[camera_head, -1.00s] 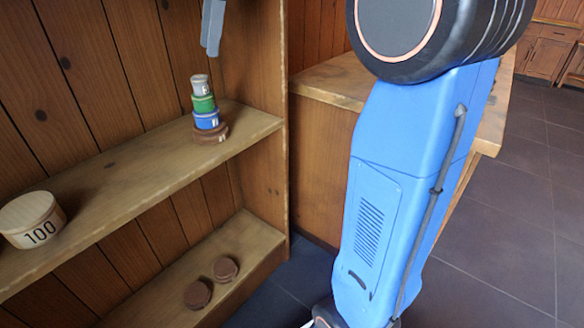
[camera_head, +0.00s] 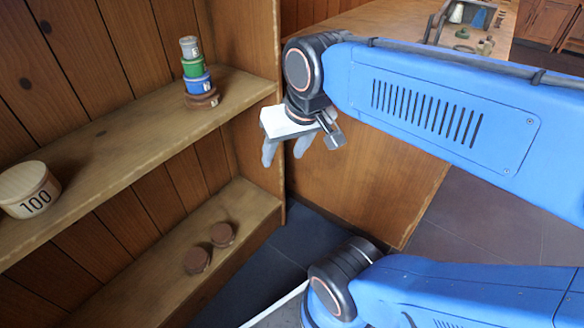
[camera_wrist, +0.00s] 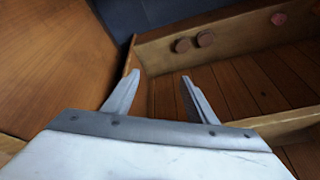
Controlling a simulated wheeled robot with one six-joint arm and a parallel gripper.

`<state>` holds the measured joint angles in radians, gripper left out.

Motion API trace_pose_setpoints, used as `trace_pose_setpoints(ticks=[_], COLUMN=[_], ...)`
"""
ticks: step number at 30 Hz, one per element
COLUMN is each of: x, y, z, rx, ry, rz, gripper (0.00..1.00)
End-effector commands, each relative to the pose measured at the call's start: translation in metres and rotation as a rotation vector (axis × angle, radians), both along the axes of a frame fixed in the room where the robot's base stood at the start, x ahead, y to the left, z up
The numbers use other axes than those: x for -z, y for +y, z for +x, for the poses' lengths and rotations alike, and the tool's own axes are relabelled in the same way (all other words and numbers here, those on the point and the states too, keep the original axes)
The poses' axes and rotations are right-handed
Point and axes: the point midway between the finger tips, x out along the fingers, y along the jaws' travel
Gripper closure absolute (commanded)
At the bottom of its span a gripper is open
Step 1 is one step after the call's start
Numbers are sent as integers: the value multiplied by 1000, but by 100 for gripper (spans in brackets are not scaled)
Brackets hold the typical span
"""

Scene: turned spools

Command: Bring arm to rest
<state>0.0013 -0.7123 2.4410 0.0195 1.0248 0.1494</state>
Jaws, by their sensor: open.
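My gripper (camera_head: 285,150) is open and empty in the head view, in front of the shelf unit's right end, with its fingers pointing down. In the wrist view its two fingers (camera_wrist: 158,92) stand apart with nothing between them. My blue arm is folded across the right side of the head view. A stack of spools stands upright on the upper shelf (camera_head: 120,140): a grey spool (camera_head: 189,47) on top, then a green spool (camera_head: 196,67), a blue spool (camera_head: 199,85) and a brown spool (camera_head: 202,100) at the bottom.
A round wooden box marked 100 (camera_head: 28,190) stands at the upper shelf's left. Two brown discs (camera_head: 222,235) lie on the lower shelf (camera_head: 160,275). A wooden bench (camera_head: 390,22) with small items is behind my arm. Dark floor tiles (camera_head: 450,235) show clear at right.

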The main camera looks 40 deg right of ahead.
Motion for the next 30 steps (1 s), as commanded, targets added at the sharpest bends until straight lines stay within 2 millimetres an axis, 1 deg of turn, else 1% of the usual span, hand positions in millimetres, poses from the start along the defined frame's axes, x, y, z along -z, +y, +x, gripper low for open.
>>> trace_pose_setpoints(ticks=[1, 3, 7, 30], x=[13, 25, 36, 36], y=[-1, -2, -4, -4], z=[-9, -17, -23, -24], rx=[-43, -93, -141, -145], ry=[-8, -18, -27, -27], rz=[-23, -51, -77, -79], gripper=[48, 48, 48, 48])
